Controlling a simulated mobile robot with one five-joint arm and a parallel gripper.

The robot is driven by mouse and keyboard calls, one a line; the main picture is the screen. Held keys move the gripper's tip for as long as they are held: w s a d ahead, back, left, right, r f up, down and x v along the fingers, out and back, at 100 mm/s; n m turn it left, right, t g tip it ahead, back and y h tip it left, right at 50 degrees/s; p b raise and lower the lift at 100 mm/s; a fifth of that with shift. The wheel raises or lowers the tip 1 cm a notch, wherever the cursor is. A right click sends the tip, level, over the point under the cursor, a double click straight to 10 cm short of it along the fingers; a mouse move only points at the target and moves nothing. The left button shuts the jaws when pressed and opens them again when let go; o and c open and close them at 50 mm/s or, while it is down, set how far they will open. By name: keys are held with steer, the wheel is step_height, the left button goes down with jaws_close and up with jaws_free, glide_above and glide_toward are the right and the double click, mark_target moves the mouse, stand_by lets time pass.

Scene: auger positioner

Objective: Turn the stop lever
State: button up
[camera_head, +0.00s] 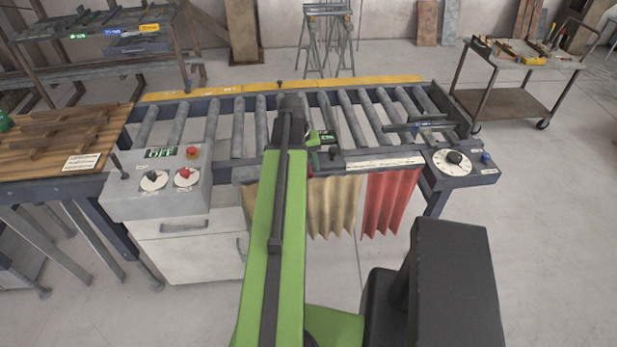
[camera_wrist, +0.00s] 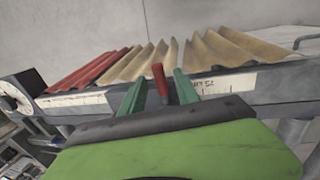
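A lever with a red grip (camera_wrist: 160,80), which looks like the stop lever, stands at the conveyor's front rail in the wrist view. My gripper (camera_wrist: 161,76) has its two green fingers apart, one on each side of the red grip, with visible gaps between. Whether either finger touches the grip I cannot tell. In the head view my gripper (camera_head: 320,150) is at the front rail, near the middle of the conveyor (camera_head: 238,125). The lever is mostly hidden there by my arm and fingers.
Tan curtains (camera_head: 335,205) and a red curtain (camera_head: 392,200) hang below the rail. A grey control box (camera_head: 157,180) with red knobs stands left. A white dial (camera_head: 453,161) is at the right end. A tool cart (camera_head: 520,75) stands back right. Floor in front is clear.

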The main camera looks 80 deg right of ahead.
steer(key=shift+f, duration=0.2)
jaws_close()
stand_by(1.3)
